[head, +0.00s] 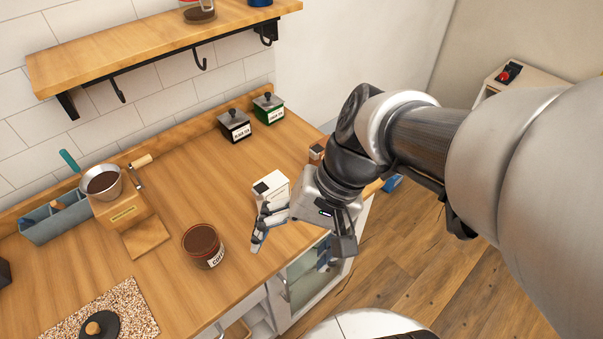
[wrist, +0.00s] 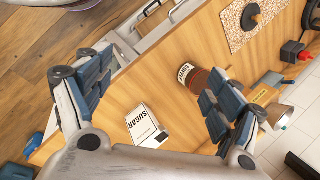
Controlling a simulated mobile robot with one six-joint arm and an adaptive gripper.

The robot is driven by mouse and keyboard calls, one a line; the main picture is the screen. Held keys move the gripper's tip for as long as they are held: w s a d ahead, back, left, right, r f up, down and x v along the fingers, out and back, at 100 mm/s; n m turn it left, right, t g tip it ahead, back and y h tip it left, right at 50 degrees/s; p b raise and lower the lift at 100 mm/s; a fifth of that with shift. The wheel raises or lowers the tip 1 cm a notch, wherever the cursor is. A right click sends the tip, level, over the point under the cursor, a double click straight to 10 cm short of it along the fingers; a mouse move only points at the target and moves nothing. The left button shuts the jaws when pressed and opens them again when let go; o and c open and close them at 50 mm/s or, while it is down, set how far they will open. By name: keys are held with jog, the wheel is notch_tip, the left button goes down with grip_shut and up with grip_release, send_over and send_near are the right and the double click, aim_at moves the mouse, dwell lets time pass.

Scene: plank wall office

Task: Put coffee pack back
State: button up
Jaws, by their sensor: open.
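My gripper (head: 300,232) is open and empty above the front right edge of the wooden counter. In the wrist view its fingers (wrist: 155,85) are spread wide. A round jar with a dark brown top and a coffee label (head: 204,250) stands on the counter to its left; it also shows in the wrist view (wrist: 190,76). A white pack labelled sugar (wrist: 145,126) stands nearer, partly behind a finger in the head view (head: 276,182). A small brown-orange item (head: 316,153) is partly hidden behind my arm; I cannot read it.
A grinder with a metal bowl (head: 104,184) stands at the left beside a blue-grey caddy (head: 50,226). Two tins, black (head: 234,126) and green (head: 268,108), stand by the wall. A shelf with hooks (head: 150,48) hangs above. A speckled mat (head: 130,305) lies front left.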

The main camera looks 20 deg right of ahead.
jog(key=s+d+r+n+t+h, duration=0.2)
jog(key=d+r+n+t+h, duration=0.2)
jog(key=n, duration=0.1)
jog(key=shift+s+d+r+h, duration=0.15)
jog(key=shift+d+h, duration=0.1)
jog(key=shift+h, duration=0.15)
dwell(1.3)
